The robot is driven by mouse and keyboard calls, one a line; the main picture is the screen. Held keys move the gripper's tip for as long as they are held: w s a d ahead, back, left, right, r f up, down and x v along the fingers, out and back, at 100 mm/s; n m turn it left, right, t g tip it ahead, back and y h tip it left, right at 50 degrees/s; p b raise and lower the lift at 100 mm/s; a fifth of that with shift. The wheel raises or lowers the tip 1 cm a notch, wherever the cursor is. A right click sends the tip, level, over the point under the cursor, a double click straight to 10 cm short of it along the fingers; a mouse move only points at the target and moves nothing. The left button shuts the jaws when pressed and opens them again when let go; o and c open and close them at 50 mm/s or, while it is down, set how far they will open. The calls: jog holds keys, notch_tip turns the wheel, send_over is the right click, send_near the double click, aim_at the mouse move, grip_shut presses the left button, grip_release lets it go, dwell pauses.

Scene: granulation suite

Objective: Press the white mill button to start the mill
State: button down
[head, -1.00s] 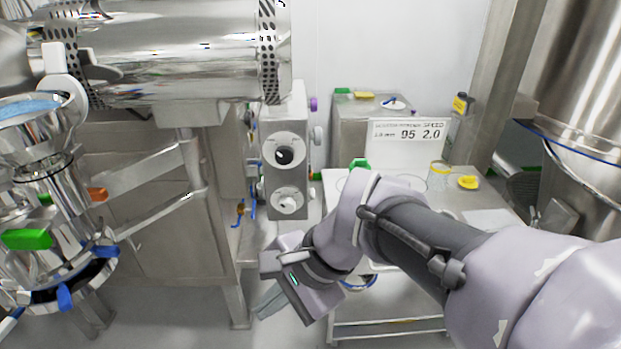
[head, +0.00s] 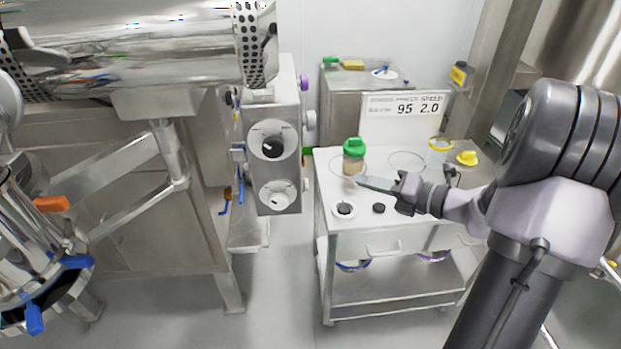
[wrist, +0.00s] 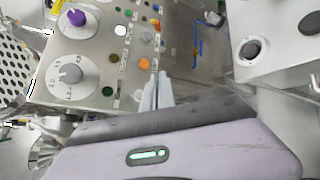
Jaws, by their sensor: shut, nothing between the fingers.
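The grey control box (head: 272,150) stands left of the trolley in the head view, its button side turned right and seen edge-on. The wrist view shows its button panel (wrist: 92,45) at upper left, with a purple knob (wrist: 76,18), a grey dial and small white, green and orange buttons. A white button (wrist: 120,30) sits near the top; I cannot read which button is the mill's. My gripper (head: 358,181) is shut and empty above the trolley, pointing left. Its fingers (wrist: 156,88) overlap the panel's right edge in the wrist view, apparently apart from it.
A green-capped jar (head: 353,158) stands on the trolley (head: 335,222) close to my fingers. A sign (head: 402,118), a yellow-rimmed beaker (head: 438,150) and dark round pieces are also there. A floor gap lies between trolley and box. A steel machine fills the left.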

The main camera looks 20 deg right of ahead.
aim_at(306, 185)
dwell(0.3)
jog(key=w+a+b, duration=0.2)
jog(key=a, duration=0.6)
jog(key=shift+w+a, duration=0.2)
jog(key=shift+a, duration=0.05)
dwell(1.8)
jog(key=shift+w+a, duration=0.15)
jog(key=shift+a, duration=0.25)
